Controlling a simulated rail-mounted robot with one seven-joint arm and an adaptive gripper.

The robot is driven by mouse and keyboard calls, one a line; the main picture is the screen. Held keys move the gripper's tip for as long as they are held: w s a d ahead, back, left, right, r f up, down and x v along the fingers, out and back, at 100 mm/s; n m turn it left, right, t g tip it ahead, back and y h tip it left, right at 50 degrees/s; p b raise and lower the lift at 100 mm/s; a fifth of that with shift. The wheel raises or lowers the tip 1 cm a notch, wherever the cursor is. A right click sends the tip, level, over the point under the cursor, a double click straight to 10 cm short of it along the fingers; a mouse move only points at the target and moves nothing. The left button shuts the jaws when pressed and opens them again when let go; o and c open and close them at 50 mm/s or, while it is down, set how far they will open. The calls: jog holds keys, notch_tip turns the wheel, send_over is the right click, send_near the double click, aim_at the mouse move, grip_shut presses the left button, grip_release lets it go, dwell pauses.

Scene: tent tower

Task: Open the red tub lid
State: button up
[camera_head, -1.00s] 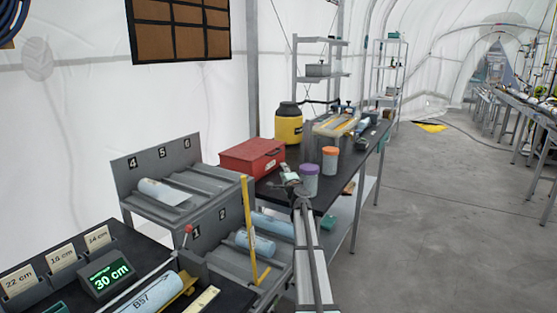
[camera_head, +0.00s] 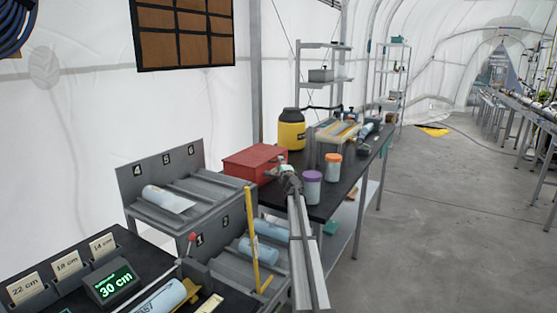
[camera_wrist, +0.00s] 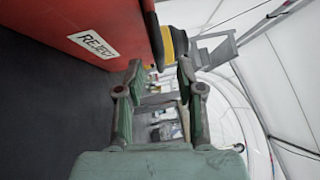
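The red tub (camera_head: 245,169) is a box on the dark bench, left of the yellow drum. Its red lid (camera_head: 255,155) looks closed. My gripper (camera_head: 285,170) is at the tub's right front corner, partly covering it. In the wrist view the tub (camera_wrist: 75,25) fills the upper left as a red wall with a white label (camera_wrist: 93,43). There my gripper (camera_wrist: 159,66) has its two fingers apart with nothing held between them, beside the tub's end. Whether a finger touches the tub, I cannot tell.
A purple-lidded jar (camera_head: 312,189) stands just right of my gripper, with an orange-lidded jar (camera_head: 333,167) beyond. A yellow drum (camera_head: 291,131) stands behind the tub. A grey numbered rack (camera_head: 190,185) is at the left.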

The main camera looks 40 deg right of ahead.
jog(key=shift+p+x, duration=0.3)
jog(key=shift+x, duration=1.8)
grip_shut()
